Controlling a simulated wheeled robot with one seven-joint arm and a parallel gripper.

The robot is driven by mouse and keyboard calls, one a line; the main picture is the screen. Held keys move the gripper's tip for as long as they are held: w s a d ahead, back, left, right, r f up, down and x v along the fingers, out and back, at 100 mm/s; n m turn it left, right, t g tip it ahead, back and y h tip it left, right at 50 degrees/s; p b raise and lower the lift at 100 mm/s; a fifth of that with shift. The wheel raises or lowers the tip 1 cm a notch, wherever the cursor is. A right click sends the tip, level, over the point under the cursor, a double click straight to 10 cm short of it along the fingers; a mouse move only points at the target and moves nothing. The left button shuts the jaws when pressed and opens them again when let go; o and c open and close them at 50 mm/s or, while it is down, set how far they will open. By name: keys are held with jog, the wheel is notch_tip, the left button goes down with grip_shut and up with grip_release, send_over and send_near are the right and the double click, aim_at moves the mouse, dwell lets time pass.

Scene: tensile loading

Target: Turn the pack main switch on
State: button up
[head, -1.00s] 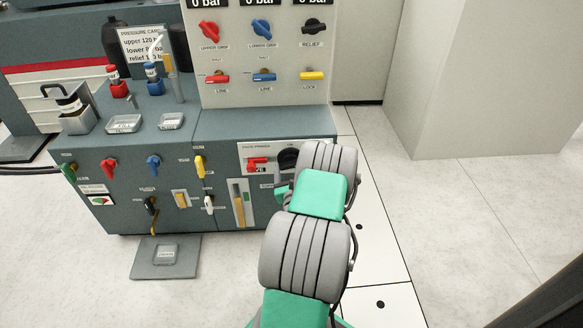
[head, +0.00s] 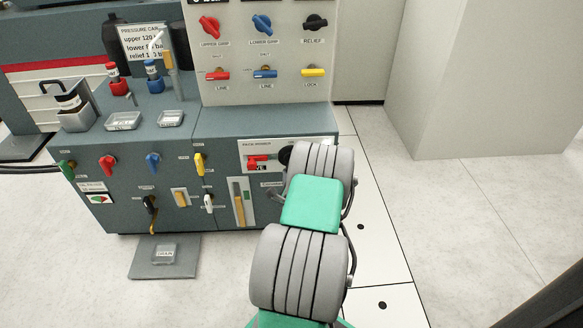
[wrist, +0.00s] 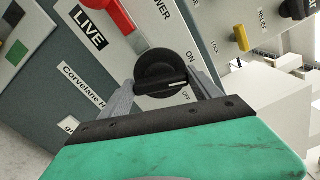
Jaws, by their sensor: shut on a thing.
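The pack main switch is a round black knob (wrist: 160,75) with a white line on its grip bar, on a pale panel with ON and OFF labels. In the wrist view the line runs roughly sideways, its right end between the labels and nearer OFF. My gripper (wrist: 165,88) has one grey finger on each side of the knob and is shut on it. In the head view the knob (head: 285,155) shows only at its left edge; my arm hides the rest and the gripper.
A red handle (head: 258,162) beside a LIVE label sits left of the knob. A yellow lever (head: 200,163) is further left on the cabinet front. The upright panel above carries red, blue, black and yellow valve handles. Floor to the right is clear up to a pale block (head: 480,90).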

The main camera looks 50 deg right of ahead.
jog(key=shift+a+f+n+b, duration=0.1)
jog(key=shift+n+b, duration=0.5)
jog(key=shift+n, duration=1.3)
jog(key=o, duration=1.1)
jog(key=shift+w, duration=0.1)
jog(key=shift+o, duration=1.4)
jog(key=b+v, duration=0.1)
jog(key=v, duration=0.6)
jog(key=shift+s+a, duration=0.2)
jog(key=shift+s, duration=0.15)
